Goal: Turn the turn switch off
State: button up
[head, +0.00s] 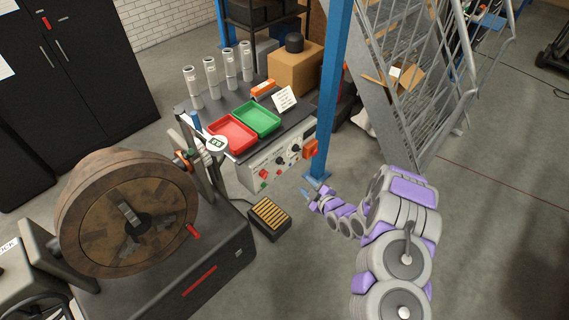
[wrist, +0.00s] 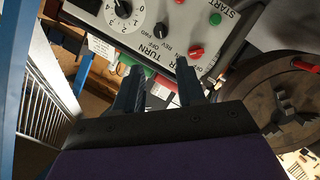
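In the head view the panel (head: 256,163) is on the front of a dark bench, with small red and black knobs. My gripper (head: 312,190) is to the right of and in front of the panel, apart from it. In the wrist view my gripper (wrist: 159,68) is open, its two dark fingers spread and empty below the switch.
A blue post (head: 330,95) stands close beyond my gripper. A lathe chuck (head: 130,215) stands left; a yellow-slatted pedal (head: 270,215) is on the floor.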

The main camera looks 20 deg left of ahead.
aim_at(282, 163)
jog(key=shift+b+x, duration=1.25)
jog(key=shift+x, duration=7.45)
jog(key=shift+s+a+r, duration=0.1)
jog(key=shift+a, duration=0.05)
jog(key=c, duration=0.7)
